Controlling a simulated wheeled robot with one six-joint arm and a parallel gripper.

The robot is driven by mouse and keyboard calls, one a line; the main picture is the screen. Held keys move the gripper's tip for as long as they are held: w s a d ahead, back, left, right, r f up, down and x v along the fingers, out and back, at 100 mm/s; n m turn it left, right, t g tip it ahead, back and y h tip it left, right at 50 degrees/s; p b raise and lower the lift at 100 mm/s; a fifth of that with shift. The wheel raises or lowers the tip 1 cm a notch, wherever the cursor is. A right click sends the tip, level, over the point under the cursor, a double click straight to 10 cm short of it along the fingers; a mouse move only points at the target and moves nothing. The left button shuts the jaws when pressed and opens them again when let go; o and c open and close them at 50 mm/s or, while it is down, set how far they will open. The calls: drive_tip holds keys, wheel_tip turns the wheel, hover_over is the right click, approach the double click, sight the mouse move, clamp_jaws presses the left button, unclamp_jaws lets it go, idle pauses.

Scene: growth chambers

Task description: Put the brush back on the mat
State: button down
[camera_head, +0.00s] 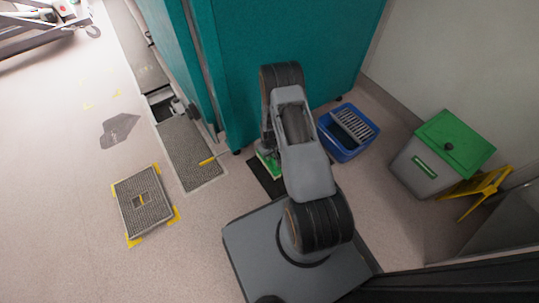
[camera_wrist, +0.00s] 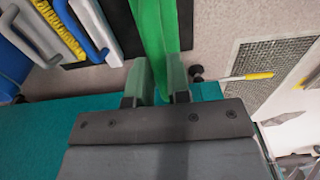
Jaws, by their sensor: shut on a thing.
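My gripper (camera_wrist: 158,85) is shut on a long green piece (camera_wrist: 155,30), which looks like the brush. It runs up out of the wrist view between the two fingers, and its far end is cut off. In the head view the green piece (camera_head: 268,164) shows just left of my arm, over the dark mat (camera_head: 265,184). My arm covers the gripper and part of the mat there. In the wrist view a dark strip of the mat (camera_wrist: 122,22) shows left of the green piece. I cannot tell whether the brush touches the mat.
A blue bucket (camera_head: 335,150) stands right of my arm. A teal cabinet (camera_head: 235,60) stands behind the mat. A green-lidded bin (camera_head: 422,170) and yellow stand (camera_head: 482,187) are at right. A yellow-handled tool (camera_head: 208,161) lies by a floor grate (camera_head: 182,140).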

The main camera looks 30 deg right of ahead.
sight(270, 163)
wheel_tip(270, 163, down, 8)
drive_tip(key=b, duration=0.5)
drive_tip(key=shift+b, duration=0.35)
drive_tip(key=shift+f, duration=0.65)
drive_tip(key=c, duration=1)
unclamp_jaws()
wheel_tip(270, 163, up, 14)
drive_tip(key=p, duration=0.6)
drive_tip(key=shift+f, duration=0.15)
drive_tip(key=shift+p, duration=0.3)
